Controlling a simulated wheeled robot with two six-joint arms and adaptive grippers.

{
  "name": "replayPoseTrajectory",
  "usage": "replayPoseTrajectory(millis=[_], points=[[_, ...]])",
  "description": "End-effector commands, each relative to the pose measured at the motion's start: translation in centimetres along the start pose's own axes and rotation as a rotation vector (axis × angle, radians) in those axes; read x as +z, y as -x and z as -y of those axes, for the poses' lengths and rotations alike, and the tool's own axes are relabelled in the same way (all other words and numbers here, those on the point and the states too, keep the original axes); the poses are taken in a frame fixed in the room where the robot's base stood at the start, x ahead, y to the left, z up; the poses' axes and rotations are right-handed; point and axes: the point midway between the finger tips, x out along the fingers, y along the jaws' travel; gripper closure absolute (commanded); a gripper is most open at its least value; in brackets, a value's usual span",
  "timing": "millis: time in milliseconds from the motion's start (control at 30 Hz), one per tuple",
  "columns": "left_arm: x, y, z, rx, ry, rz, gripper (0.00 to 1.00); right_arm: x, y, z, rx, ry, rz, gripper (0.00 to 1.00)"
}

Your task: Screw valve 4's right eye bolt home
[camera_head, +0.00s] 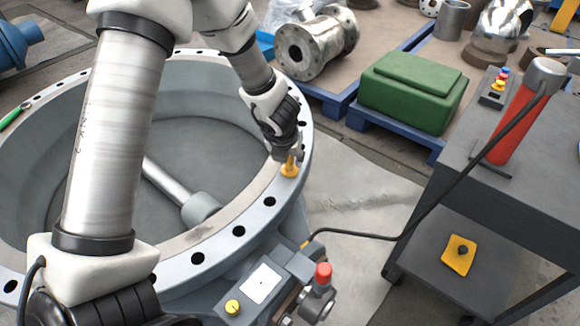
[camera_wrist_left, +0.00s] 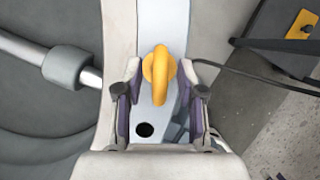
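A yellow eye bolt (camera_head: 290,168) stands upright in the flange of the large grey valve (camera_head: 220,224), on the right side of its ring. My left gripper (camera_head: 287,154) is just above it, pointing down. In the left wrist view the eye bolt (camera_wrist_left: 160,68) shows as a yellow loop between and ahead of the two fingertips (camera_wrist_left: 161,92). The fingers are spread, with a gap on each side of the loop. Whether the bolt's collar touches the flange cannot be told. My right gripper is not in view.
A dark cart (camera_head: 455,185) with a red-handled tool (camera_head: 515,118) stands at right. A cable runs from it to a box with a red button (camera_head: 323,272) beside the valve. A green case (camera_head: 412,90) sits on a blue pallet behind. The valve's disc shaft (camera_head: 170,185) lies inside the ring.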

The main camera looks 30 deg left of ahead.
Motion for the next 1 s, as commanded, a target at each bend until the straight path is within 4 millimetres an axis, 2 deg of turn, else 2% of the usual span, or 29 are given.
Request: replayPoseTrajectory(millis=[33,100,333,367,433,467,1000], points=[[-0.13,-0.86,-0.01,0.0,0.0,-0.001,0.61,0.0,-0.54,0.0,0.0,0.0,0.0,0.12],[-0.07,-1.25,-0.01,0.0,-0.002,0.0,0.61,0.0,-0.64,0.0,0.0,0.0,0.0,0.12],[-0.01,-1.28,-0.01,0.0,-0.003,0.0,0.61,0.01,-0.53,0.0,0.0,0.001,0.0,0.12],[-0.01,-1.28,-0.01,0.0,-0.004,0.0,0.68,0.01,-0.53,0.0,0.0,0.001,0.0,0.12],[-0.02,-1.28,-0.01,0.001,-0.004,0.0,0.93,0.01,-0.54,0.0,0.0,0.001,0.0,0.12],[-0.02,-1.28,-0.01,0.001,-0.004,0.0,1.0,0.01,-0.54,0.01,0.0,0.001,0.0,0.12],[-0.05,-1.24,-0.02,-0.024,-0.06,-0.002,1.0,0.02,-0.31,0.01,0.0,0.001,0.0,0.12]])
